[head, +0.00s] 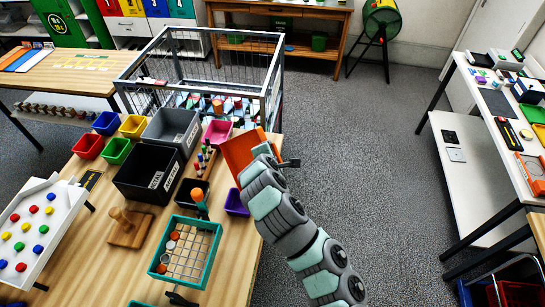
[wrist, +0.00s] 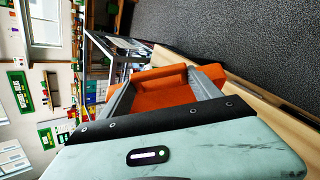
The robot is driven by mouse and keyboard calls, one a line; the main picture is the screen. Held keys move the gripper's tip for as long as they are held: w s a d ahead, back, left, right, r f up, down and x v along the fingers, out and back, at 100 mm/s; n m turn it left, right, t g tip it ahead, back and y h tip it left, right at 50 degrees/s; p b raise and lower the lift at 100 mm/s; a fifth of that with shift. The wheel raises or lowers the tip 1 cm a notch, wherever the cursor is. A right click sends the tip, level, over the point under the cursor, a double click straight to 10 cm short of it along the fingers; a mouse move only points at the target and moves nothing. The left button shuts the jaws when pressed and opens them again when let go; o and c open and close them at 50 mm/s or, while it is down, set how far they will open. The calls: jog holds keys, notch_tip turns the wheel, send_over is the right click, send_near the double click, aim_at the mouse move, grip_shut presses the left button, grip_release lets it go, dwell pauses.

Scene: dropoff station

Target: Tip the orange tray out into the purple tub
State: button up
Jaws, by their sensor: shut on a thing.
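The orange tray (head: 237,152) is held up at the table's right edge, near the pink bin, and looks tilted. My gripper (head: 274,156) is shut on the tray, partly hidden behind my wrist in the head view. In the wrist view the orange tray (wrist: 165,88) sits between the two grey fingers of my gripper (wrist: 166,93), and the room appears turned on its side. The purple tub (head: 236,203) stands at the table's right edge, nearer the camera than the tray and partly behind my arm. I cannot make out what is inside the tray or the tub.
A pink bin (head: 218,132), black bins (head: 148,173) and a dark small tub (head: 187,186) crowd the wooden table (head: 99,243). A teal basket (head: 187,252) stands at the front. A wire cage (head: 205,62) is behind. Open floor (head: 370,150) lies to the right.

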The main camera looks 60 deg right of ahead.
jog(key=a+h+b, duration=0.2)
jog(key=a+b, duration=0.2)
jog(key=a, duration=0.2)
jog(key=shift+w+a+r+n+h, duration=0.15)
jog(key=shift+a+n+h, duration=0.05)
jog(key=shift+n+h, duration=0.1)
dwell(0.3)
jog(key=shift+b, duration=0.3)
